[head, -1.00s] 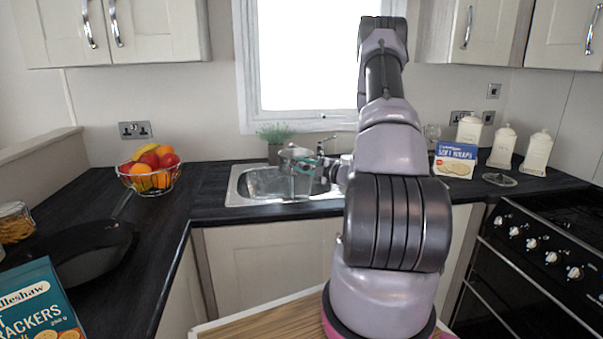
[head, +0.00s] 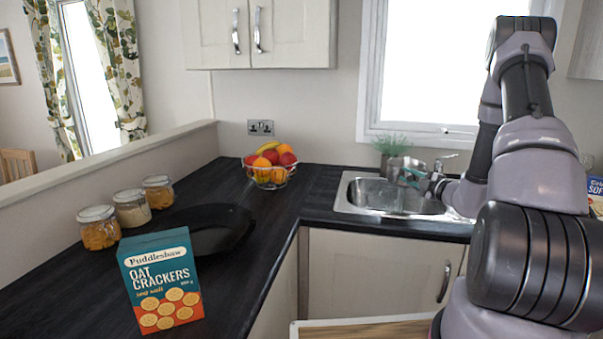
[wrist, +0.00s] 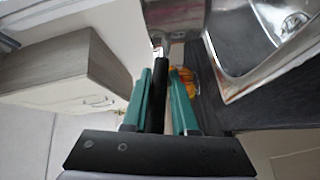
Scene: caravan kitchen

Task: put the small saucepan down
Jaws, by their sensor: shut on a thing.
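The small saucepan (head: 399,168) is metal and hangs in the air above the sink in the head view. In the wrist view, its shiny metal side (wrist: 175,14) shows at the top, with its black handle (wrist: 160,95) running down between the green fingers. My gripper (head: 414,178) is shut on that handle; in the wrist view both fingers (wrist: 164,78) flank it. The inside of the pan is hidden.
The steel sink (head: 352,205) lies below the pan. Left of it are a fruit bowl (head: 271,174), a black frying pan (head: 205,230), a cracker box (head: 160,281) and several jars (head: 131,208). The dark worktop (head: 310,193) is clear between bowl and sink. A plant (head: 390,146) stands behind.

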